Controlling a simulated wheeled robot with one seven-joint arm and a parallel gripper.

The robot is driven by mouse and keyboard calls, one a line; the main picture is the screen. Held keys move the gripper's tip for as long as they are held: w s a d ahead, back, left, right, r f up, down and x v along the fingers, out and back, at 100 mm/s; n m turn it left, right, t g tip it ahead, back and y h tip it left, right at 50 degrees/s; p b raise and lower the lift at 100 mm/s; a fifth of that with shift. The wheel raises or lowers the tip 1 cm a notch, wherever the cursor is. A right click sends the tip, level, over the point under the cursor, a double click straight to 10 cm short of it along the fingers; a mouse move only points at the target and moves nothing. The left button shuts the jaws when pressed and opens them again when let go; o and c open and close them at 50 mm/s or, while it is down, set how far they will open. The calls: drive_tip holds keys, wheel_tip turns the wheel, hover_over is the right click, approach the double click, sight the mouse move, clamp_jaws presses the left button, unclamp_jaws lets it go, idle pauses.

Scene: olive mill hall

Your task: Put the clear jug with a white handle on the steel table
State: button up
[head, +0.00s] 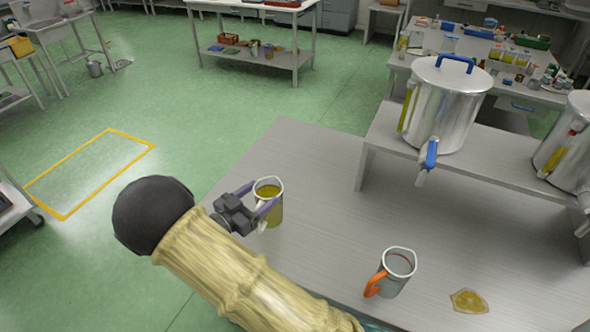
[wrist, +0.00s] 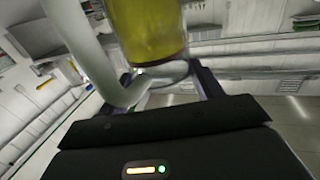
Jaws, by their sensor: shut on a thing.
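The clear jug (head: 272,216) with a white handle holds yellow-green oil and is upright in the head view, over the left part of the brushed steel table (head: 330,225). I cannot tell whether its base touches the tabletop. My gripper (head: 261,204) is shut on the jug from the left. In the wrist view the jug (wrist: 148,35) stands between the finger tips of my gripper (wrist: 168,80), with its pale handle (wrist: 85,50) looping down close to the camera on the left.
A jug with an orange handle (head: 398,268) stands on the table, right of a clear stretch. An oil puddle (head: 469,301) lies further right. A steel tank with a blue tap (head: 445,105) stands on a raised shelf (head: 378,130) at the back, beside a second tank (head: 570,150).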

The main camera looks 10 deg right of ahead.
drive_tip(key=w+d+r+n+t+y, duration=0.3)
drive_tip(key=w+d+n+y, duration=0.1)
drive_tip(key=w, duration=0.4)
drive_tip(key=w+d+r+n+t+y, duration=0.2)
drive_tip(key=w+d+y, duration=0.4)
drive_tip(key=w+d, duration=0.3)
drive_tip(key=shift+r+n+t, duration=0.4)
drive_tip(key=shift+n+t, duration=0.4)
drive_tip(key=shift+n, duration=0.2)
drive_tip(key=shift+w+a+f, duration=0.1)
drive_tip(key=shift+a+f, duration=0.05)
drive_tip(key=shift+f+p, duration=0.35)
drive_tip(key=shift+f, duration=2.45)
drive_tip(key=shift+f+p, duration=0.45)
drive_tip(key=shift+f, duration=1.75)
drive_tip(key=o, duration=1.9)
